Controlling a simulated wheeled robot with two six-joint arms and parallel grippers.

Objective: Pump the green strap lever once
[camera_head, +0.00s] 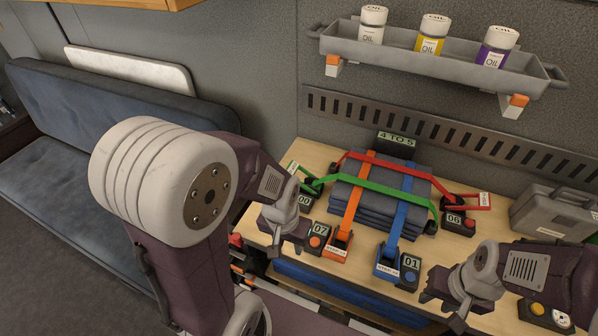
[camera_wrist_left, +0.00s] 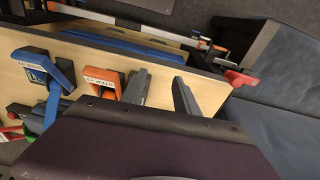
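The green strap (camera_head: 385,190) crosses the stack of dark blue folded cloth (camera_head: 375,215) on the wooden bench. Its green lever (camera_head: 296,169) with a white tag is at the left end, partly hidden by my left arm. A black box reading 00 (camera_head: 305,200) sits beside it. My left gripper (camera_head: 288,246) is in front of that box, near the orange lever (camera_head: 338,246). In the left wrist view its two fingers (camera_wrist_left: 160,95) stand apart with bare wood between them. My right gripper (camera_head: 446,308) is at the front right, its dark fingers apart and empty.
The blue lever (camera_head: 388,264) and red lever (camera_head: 483,200) have boxes reading 01 (camera_head: 409,268) and 06 (camera_head: 458,221). The box reading 07 (camera_head: 318,237) is near my left gripper. A sign (camera_head: 396,142) reads 4 TO 5. A grey case (camera_head: 555,212) stands at right.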

